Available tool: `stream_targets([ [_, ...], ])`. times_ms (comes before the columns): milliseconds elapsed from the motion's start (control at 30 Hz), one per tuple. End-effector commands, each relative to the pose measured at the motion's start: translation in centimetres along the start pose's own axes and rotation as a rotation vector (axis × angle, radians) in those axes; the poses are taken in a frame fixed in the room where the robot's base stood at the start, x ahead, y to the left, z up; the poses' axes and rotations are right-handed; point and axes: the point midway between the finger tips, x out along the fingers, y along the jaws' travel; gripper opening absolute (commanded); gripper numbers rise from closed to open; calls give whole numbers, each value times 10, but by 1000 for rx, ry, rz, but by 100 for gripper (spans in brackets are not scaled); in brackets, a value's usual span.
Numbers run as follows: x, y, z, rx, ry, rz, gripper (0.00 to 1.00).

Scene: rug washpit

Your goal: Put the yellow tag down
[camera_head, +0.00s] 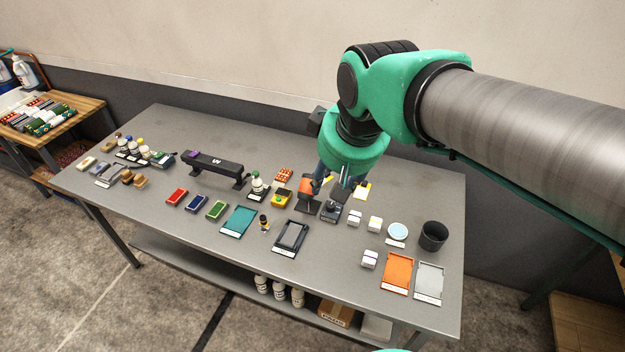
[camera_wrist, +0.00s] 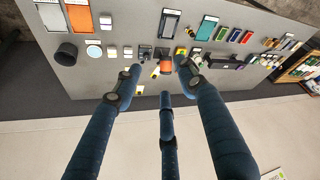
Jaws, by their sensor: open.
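My gripper (camera_head: 335,184) is over the back middle of the grey table, pointing down, with its dark blue fingers spread. In the wrist view, my gripper (camera_wrist: 161,80) is open with nothing between its fingertips. A small yellow piece (camera_wrist: 155,72), which may be the yellow tag, shows beside an orange block (camera_wrist: 166,66) beyond the fingers. A pale card with yellow on it (camera_head: 361,191) lies just right of my gripper; it also shows in the wrist view (camera_wrist: 139,90). I cannot tell which of these is the tag. My fingers partly hide this area.
The grey table (camera_head: 270,160) holds many small items. A black device (camera_head: 331,210) stands close in front of my gripper. White boxes (camera_head: 375,224), a dark cup (camera_head: 433,236) and an orange tray (camera_head: 397,273) are to the right. Bare tabletop lies along the back edge.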

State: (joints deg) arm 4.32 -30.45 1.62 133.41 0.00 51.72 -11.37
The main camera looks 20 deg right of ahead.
Motion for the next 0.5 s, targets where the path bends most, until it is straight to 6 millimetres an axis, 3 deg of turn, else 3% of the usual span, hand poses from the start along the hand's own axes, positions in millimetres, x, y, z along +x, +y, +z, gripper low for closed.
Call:
stream_targets([
  [233,-15,-27,52,81,55,-14,41],
  [500,-17,-38,79,127,80,-24,41],
])
